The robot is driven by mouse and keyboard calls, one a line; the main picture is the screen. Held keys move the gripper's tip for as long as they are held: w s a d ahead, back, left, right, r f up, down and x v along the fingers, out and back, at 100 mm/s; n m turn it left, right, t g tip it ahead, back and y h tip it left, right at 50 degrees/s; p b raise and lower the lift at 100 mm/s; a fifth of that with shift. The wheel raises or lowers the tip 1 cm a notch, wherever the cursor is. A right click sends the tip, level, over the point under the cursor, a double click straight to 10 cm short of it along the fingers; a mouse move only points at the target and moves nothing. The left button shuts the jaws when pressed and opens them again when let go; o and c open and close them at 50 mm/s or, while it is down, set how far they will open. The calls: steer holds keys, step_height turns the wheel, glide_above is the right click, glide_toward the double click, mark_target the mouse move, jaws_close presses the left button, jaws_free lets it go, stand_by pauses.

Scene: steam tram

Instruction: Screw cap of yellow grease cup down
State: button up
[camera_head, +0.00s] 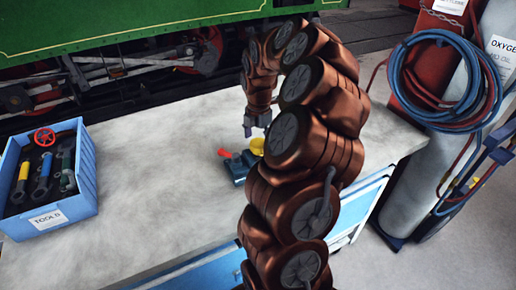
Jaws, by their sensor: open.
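The yellow grease cup (257,146) is a small yellow round shape on the workbench, at the back right of a dark teal block (236,168). A red part (224,153) sticks out at the block's left. My gripper (258,132) points down just above the yellow cup, with its jaws open. A small gap seems to show between the fingertips and the cup; I cannot tell whether they touch. My arm hides the right side of the block and the bench behind it. Cap and cup body cannot be told apart at this size.
A blue tool box (83,185) holding several handled tools and a red handwheel (45,137) stands at the left of the bench (150,190). Gas cylinders (470,130) with coiled hoses stand at right. A green tram (120,25) is behind. The bench's middle left is clear.

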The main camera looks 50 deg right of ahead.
steer(key=shift+o, duration=0.7)
steer(key=shift+r, duration=0.15)
steer(key=shift+r+p, duration=1)
steer(key=shift+r, duration=1.4)
steer(key=shift+c, duration=0.4)
